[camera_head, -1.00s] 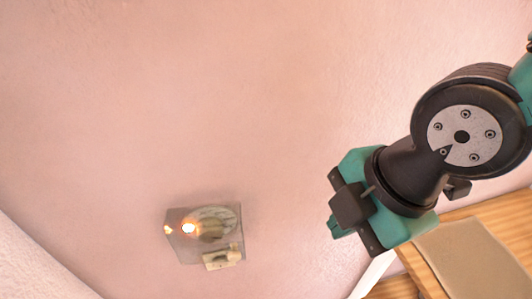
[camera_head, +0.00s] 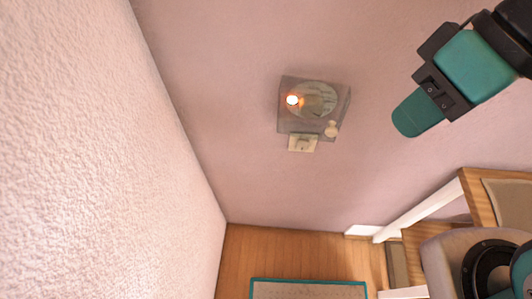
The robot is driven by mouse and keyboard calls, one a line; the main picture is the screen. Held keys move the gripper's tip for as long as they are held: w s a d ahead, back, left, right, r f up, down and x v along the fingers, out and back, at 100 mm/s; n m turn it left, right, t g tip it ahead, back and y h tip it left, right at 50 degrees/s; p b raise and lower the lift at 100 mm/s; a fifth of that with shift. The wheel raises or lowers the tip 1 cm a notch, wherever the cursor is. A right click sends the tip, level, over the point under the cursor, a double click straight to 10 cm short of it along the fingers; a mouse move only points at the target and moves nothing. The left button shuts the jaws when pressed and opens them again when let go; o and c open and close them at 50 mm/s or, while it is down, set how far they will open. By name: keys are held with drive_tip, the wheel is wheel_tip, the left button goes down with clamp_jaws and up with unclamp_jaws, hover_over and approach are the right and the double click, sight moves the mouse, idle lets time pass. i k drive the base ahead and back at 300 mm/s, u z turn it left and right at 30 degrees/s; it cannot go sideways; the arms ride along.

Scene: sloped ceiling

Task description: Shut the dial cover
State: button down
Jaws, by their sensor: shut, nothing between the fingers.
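A grey, see-through dial cover (camera_head: 340,97) shows on the pinkish wall surface, left of my gripper. A round pale dial (camera_head: 318,98) shows through it, with a bright orange glow at its left side. A small pale knob (camera_head: 331,129) is at its lower right. I cannot tell from this angle how far the cover stands from the dial. My gripper (camera_head: 412,118) is at the upper right, its teal fingers shut and empty, pointing down-left. It is clearly apart from the cover in the picture.
A small cream plate (camera_head: 303,143) sits just below the cover. A rough white wall (camera_head: 90,150) fills the left. Wooden furniture (camera_head: 480,205) with white legs stands at lower right. A teal-edged mat (camera_head: 308,289) lies on the wood floor (camera_head: 265,255).

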sight(331, 131)
drive_tip(key=u, duration=1)
drive_tip(key=k, duration=0.7)
drive_tip(key=z, duration=1.55)
